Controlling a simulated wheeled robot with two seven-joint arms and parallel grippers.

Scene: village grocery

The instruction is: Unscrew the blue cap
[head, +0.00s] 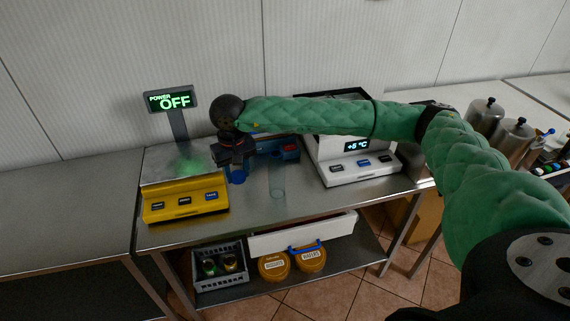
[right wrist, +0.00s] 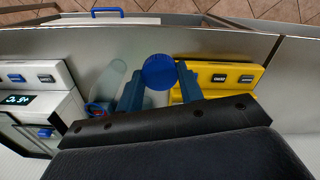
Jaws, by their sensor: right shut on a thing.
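The blue cap (head: 238,177) is between the fingertips of my right gripper (head: 237,168), which points down over the steel table. In the right wrist view, the round blue cap (right wrist: 159,72) sits between the two blue fingers of my right gripper (right wrist: 160,84), which is shut on it. A clear, see-through bottle or cylinder (head: 277,178) stands on the table just right of the cap, apart from it. It also shows in the right wrist view (right wrist: 111,78), left of the cap. My left gripper is not in view.
A yellow scale (head: 186,205) with an OFF display (head: 171,100) stands left of my gripper. A white device (head: 358,170) reading +5 °C stands to the right. A blue device (head: 268,152) is behind.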

